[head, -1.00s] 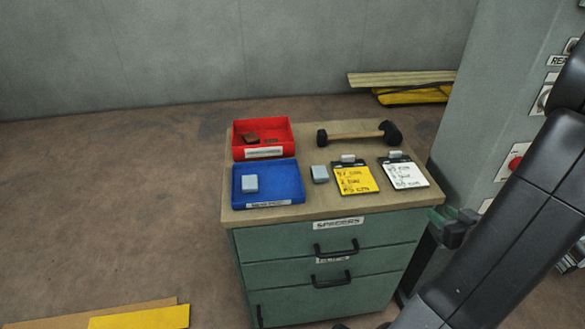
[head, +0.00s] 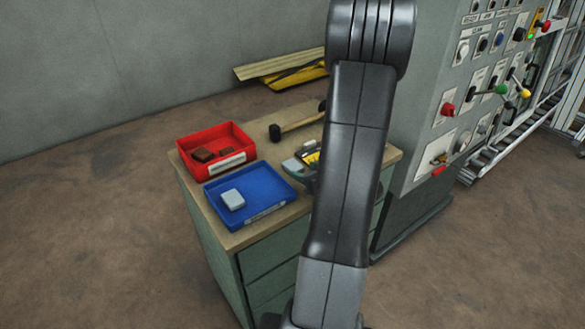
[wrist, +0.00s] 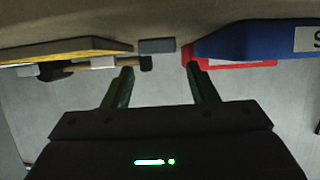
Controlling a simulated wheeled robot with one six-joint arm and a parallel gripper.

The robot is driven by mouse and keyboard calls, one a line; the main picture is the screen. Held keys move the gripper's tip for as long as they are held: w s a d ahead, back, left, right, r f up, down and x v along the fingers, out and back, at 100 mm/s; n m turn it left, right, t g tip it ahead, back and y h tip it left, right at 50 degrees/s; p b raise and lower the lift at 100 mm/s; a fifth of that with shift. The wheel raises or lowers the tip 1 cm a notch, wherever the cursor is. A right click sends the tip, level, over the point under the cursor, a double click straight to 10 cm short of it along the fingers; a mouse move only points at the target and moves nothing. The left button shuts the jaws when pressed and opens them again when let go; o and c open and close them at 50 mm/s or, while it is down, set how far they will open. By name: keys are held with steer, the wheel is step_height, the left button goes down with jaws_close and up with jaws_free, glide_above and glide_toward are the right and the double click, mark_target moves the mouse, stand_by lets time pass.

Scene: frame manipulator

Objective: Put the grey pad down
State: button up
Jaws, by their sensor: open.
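A grey pad (head: 292,166) lies on the bench top between the blue tray and the yellow clipboard, partly hidden by my arm in the head view. In the wrist view this pad (wrist: 157,46) shows just beyond and between my fingertips, apart from them. My gripper (wrist: 158,72) is open with nothing between its fingers. In the head view it is mostly hidden behind my arm. A second grey pad (head: 232,200) lies in the blue tray (head: 268,205), toward its left side.
A red tray (head: 226,167) with brown pieces stands behind the blue tray. A mallet (head: 276,132) lies at the back. A yellow clipboard (wrist: 70,48) is left of the pad in the wrist view. A grey control cabinet (head: 425,130) stands right of the bench.

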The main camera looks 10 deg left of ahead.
mark_target(293, 165)
steer(key=shift+x, duration=3.05)
steer(key=c, duration=0.8)
steer(key=shift+c, duration=0.2)
